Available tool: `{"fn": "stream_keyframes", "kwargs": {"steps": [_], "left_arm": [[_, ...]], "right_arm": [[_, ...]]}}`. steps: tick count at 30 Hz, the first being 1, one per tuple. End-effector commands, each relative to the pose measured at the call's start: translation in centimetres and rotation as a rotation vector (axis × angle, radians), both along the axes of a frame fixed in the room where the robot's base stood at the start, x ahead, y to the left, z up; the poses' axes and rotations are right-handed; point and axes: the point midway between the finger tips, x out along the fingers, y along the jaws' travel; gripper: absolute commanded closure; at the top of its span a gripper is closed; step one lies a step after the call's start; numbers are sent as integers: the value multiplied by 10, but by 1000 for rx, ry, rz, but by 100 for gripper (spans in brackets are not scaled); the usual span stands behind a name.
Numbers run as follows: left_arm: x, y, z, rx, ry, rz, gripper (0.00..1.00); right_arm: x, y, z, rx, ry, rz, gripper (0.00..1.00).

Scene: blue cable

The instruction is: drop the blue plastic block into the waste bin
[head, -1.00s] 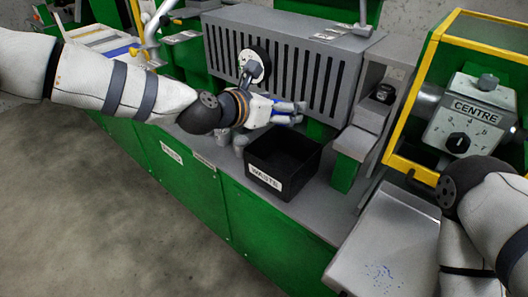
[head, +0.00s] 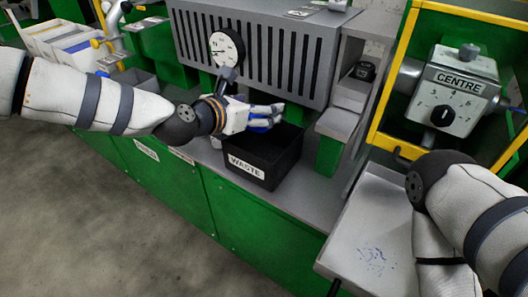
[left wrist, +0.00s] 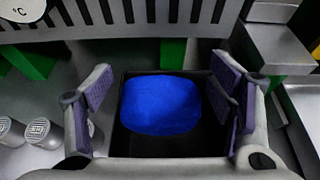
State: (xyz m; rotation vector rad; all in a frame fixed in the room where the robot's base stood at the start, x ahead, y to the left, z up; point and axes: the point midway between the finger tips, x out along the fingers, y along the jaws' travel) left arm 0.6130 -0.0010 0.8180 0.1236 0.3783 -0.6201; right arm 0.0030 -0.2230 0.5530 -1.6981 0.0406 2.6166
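The blue plastic block (left wrist: 160,104) shows in the left wrist view between my left fingers, with a gap on each side, in front of the bin's opening. In the head view a bit of its blue (head: 262,124) shows just under the fingers, above the bin. The black waste bin (head: 258,170), labelled WASTE, stands on the grey bench; its rim also shows in the left wrist view (left wrist: 122,140). My left gripper (head: 278,114) is over the bin's far left part, fingers apart (left wrist: 160,105), not touching the block. My right gripper is out of frame.
A grey slotted housing (head: 300,60) with a round gauge (head: 226,47) stands behind the bin. A grey ledge (head: 342,122) is to its right. The yellow-framed machine (head: 400,70) and a metal tray (head: 365,225) lie further right.

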Motion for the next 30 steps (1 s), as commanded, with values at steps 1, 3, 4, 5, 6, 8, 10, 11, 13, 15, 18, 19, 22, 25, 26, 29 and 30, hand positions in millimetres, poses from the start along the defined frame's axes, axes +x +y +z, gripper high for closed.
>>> {"fn": "stream_keyframes", "kwargs": {"steps": [1, 3, 4, 5, 6, 8, 10, 11, 13, 15, 18, 19, 22, 25, 26, 29, 30], "left_arm": [[0, 0, 0, 0, 0, 0, 7], [0, 0, 0, 0, 0, 0, 6], [0, 0, 0, 0, 0, 0, 6], [0, 0, 0, 0, 0, 0, 6], [0, 0, 0, 0, 0, 0, 6], [0, 0, 0, 0, 1, 0, 6], [0, 0, -1, 0, 2, 0, 6], [-1, 1, -1, 0, 2, 0, 6], [-4, 4, 1, -1, 3, 2, 6], [-12, 11, 7, -2, 1, 2, 6], [-33, 25, 17, -3, 2, 3, 6], [-40, 30, 21, -4, 2, 2, 6], [-60, 44, 31, -4, 1, 2, 6], [-75, 56, 39, -3, 1, 2, 6], [-79, 58, 41, -2, -1, 2, 6], [-87, 64, 45, -1, 1, 1, 6], [-89, 65, 46, -1, 1, 2, 6]], "right_arm": [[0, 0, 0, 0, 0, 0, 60], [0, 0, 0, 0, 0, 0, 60], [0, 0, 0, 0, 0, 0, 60], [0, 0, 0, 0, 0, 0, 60], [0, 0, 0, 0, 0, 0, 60], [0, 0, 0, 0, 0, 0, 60], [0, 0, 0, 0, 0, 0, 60], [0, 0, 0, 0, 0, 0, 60], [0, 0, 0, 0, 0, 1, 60], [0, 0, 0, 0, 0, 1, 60], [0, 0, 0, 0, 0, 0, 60], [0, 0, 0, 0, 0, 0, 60], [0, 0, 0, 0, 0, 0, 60], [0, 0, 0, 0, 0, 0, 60], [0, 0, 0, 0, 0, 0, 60], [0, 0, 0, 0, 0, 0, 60], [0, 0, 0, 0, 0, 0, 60]]}}
